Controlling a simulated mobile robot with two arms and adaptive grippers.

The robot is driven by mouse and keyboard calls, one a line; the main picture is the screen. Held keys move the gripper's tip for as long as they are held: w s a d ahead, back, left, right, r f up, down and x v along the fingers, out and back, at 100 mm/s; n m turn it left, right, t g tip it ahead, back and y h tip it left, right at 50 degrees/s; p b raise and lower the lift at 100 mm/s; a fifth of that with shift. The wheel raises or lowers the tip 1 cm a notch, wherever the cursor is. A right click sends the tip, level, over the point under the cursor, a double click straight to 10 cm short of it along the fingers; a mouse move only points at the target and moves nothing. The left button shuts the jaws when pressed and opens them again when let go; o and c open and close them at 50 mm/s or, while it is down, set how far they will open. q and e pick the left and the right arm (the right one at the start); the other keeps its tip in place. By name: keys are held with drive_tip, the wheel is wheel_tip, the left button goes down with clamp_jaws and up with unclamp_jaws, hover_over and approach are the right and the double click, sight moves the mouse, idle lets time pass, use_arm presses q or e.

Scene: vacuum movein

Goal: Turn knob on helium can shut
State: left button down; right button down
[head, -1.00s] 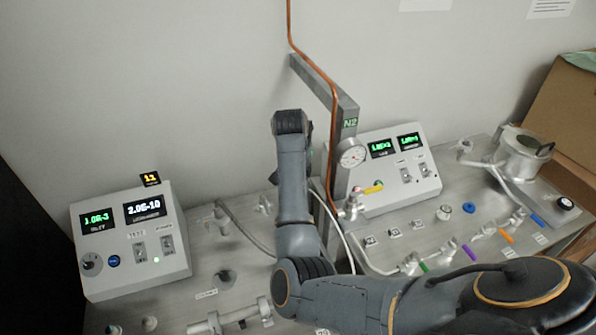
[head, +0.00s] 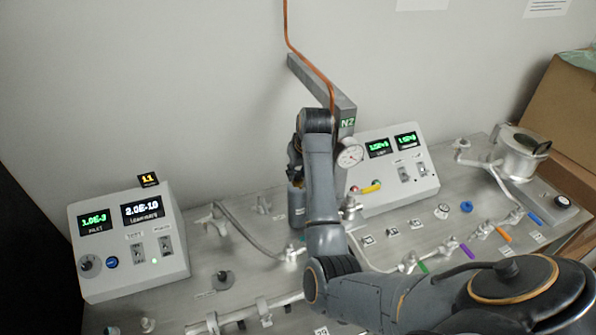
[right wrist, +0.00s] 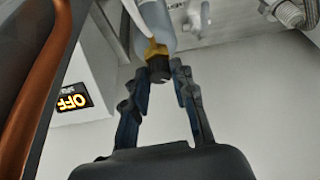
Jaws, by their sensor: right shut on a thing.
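The helium can, as I take it, shows in the right wrist view as a pale blue-grey cylinder (right wrist: 155,18) with a yellow collar (right wrist: 156,48) and a dark knob (right wrist: 159,69) on its end. My right gripper (right wrist: 161,73) is shut on the knob, one finger on each side. In the head view a grey-blue cylinder (head: 297,206), likely the same can, hangs upright just left of my right arm, above the bench. My right arm hides most of the gripper there. How far the knob is turned cannot be told. My left gripper is in no view.
A left control box (head: 130,240) and a right control box (head: 392,172) stand on the metal bench. Between them rise the N2 post (head: 347,105), copper pipe (head: 288,25) and pressure gauge (head: 350,155), close to my right arm. Coloured valves and pipes fill the right side.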

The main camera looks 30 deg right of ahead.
drive_tip(key=shift+r, duration=0.15)
drive_tip(key=c, duration=1.1)
unclamp_jaws()
drive_tip(key=v, duration=1.1)
drive_tip(key=shift+s+r, duration=0.2)
drive_tip(key=shift+r, duration=0.15)
